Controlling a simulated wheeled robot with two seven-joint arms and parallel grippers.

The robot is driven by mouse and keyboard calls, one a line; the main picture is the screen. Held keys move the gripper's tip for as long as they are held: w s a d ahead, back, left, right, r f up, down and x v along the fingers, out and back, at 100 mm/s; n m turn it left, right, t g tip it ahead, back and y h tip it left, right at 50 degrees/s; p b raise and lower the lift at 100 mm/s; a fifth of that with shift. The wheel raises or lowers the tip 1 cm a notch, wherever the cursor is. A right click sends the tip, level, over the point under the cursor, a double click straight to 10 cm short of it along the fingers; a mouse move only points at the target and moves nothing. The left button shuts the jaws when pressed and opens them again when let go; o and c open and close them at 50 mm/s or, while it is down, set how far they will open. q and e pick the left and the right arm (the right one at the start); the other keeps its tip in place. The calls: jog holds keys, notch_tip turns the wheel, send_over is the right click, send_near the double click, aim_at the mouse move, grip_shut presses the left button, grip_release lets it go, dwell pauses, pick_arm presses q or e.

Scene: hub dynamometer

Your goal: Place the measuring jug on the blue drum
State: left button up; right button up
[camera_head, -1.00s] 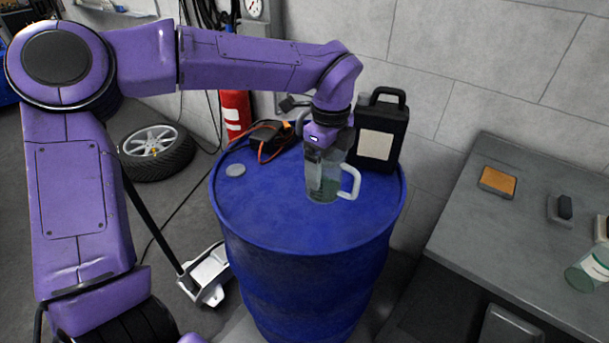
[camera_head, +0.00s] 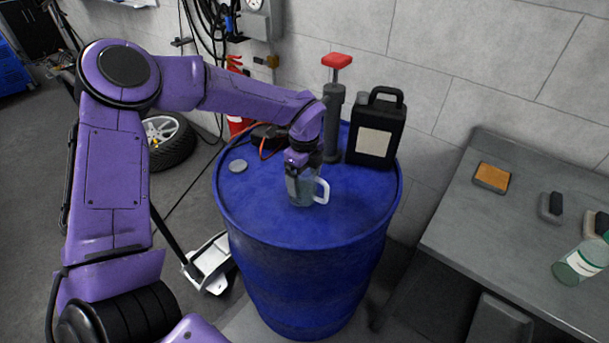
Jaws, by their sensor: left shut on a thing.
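The measuring jug (camera_head: 306,192) is clear with a pale handle on its right side. It is upright over the top of the blue drum (camera_head: 262,215), near the middle. I cannot tell whether its base touches the drum top. My left gripper (camera_head: 298,172) comes down from above and is shut on the jug, hiding its upper part. My right gripper is out of view.
On the drum stand a black canister (camera_head: 376,130), a grey hand pump (camera_head: 334,120) with a red handle, a dark device with an orange cable (camera_head: 268,136) and a grey disc (camera_head: 238,166). A grey bench (camera_head: 470,225) is at right. The drum's front top is clear.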

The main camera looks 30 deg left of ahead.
pick_arm(q)
jog(key=shift+f, duration=0.2)
jog(key=o, duration=0.9)
jog(key=shift+r, duration=0.15)
jog(key=shift+r, duration=0.35)
notch_tip(320, 180, up, 12)
jog(key=shift+f+b, duration=0.25)
jog(key=shift+b, duration=0.65)
